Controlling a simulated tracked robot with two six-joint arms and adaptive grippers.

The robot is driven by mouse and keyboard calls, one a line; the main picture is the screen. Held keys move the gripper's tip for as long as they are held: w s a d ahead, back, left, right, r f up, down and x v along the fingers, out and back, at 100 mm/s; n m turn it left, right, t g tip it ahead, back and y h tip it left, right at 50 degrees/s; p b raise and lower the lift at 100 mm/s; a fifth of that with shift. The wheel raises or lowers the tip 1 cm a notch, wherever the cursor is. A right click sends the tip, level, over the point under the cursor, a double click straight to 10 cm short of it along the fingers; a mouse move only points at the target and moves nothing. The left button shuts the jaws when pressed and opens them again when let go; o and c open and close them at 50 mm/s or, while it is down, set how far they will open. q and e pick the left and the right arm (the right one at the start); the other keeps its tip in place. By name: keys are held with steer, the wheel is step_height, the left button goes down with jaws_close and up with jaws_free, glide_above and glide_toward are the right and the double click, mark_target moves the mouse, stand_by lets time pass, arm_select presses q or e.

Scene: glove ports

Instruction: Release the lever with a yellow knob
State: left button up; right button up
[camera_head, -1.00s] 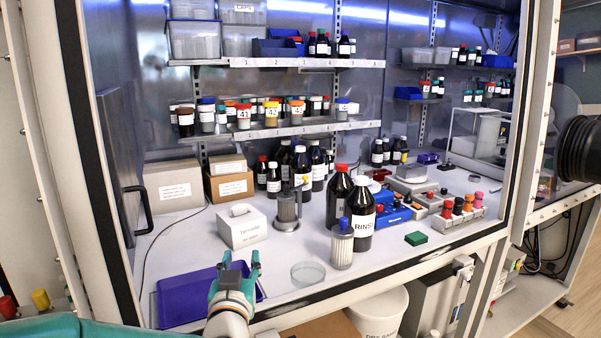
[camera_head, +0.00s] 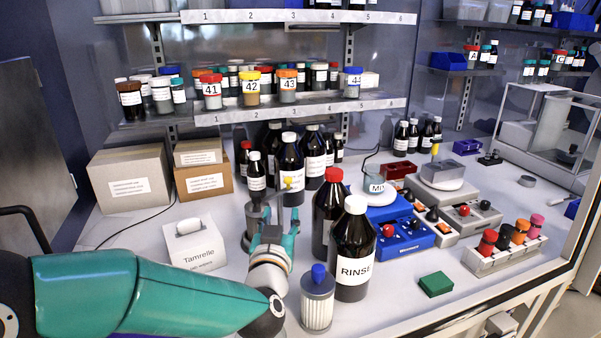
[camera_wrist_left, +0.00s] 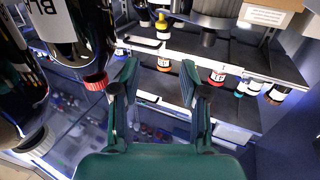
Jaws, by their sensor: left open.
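The yellow knob (camera_head: 287,183) shows in the head view, at the upper end of a lever by the metal cylinder device (camera_head: 257,217). The lever's shaft is mostly hidden behind my gripper. My left gripper (camera_head: 273,228) is open and empty, just in front of and below the knob, its fingers pointing toward the back of the bench. It overlaps the cylinder device in the picture, and I cannot tell whether they touch. In the left wrist view my gripper (camera_wrist_left: 158,75) shows its two fingers spread with nothing between them. My right gripper is not in view.
The RINSE bottle (camera_head: 353,250), a darker red-capped bottle (camera_head: 329,212) and a blue-capped filter (camera_head: 317,300) stand close on the gripper's right. The Tamrelle box (camera_head: 196,243) is on its left. Several dark bottles stand behind it. The bench around the green block (camera_head: 436,284) is clear.

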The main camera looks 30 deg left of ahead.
mark_target(288, 181)
arm_select(q)
steer(key=p+x, duration=0.4)
steer(key=x, duration=1.2)
steer(key=shift+w+a, duration=0.2)
steer(key=shift+w, duration=0.15)
